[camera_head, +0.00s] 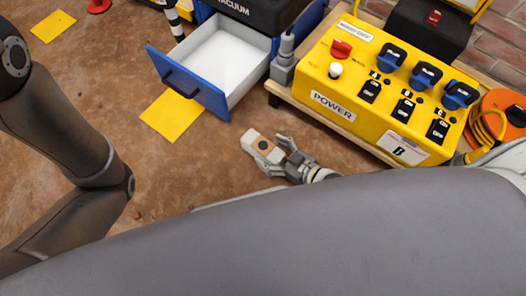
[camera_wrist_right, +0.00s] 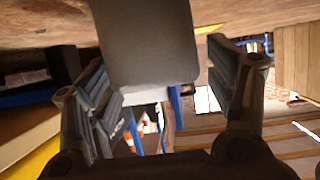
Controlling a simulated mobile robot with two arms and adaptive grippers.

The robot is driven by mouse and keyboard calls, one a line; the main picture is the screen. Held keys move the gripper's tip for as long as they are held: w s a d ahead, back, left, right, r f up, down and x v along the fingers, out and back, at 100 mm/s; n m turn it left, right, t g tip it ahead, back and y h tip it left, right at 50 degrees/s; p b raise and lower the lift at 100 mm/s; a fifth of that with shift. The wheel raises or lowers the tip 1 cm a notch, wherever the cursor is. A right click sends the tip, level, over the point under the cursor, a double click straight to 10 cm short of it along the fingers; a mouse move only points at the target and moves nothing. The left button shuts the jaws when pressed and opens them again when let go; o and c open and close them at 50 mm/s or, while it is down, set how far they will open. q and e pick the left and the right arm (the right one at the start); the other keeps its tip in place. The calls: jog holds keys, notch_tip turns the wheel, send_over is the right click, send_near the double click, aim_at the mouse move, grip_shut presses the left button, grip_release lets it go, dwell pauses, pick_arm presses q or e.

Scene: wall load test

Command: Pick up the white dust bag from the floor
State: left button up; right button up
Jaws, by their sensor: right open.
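The white dust bag (camera_head: 250,140) has a brown patch with a dark round hole and is near the middle of the head view, over the brown floor. My right gripper (camera_head: 272,152) is open at the bag's near end, one finger toward each side. In the right wrist view, a grey panel with a pale lower edge, apparently the dust bag (camera_wrist_right: 145,45), shows between the spread fingers of the right gripper (camera_wrist_right: 158,68). I cannot tell whether the fingers touch it. My left arm comes in at the left; its gripper is not in view.
A blue vacuum unit with an open, white-lined drawer (camera_head: 192,91) stands behind the bag. A yellow POWER box (camera_head: 325,75) with switches sits on a wooden base to the right. A yellow floor sheet (camera_head: 172,114) lies under the drawer.

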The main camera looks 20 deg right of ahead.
jog(key=shift+w+a+f, duration=0.15)
jog(key=shift+w+a, duration=0.05)
jog(key=shift+w, duration=0.1)
jog(key=c, duration=1.1)
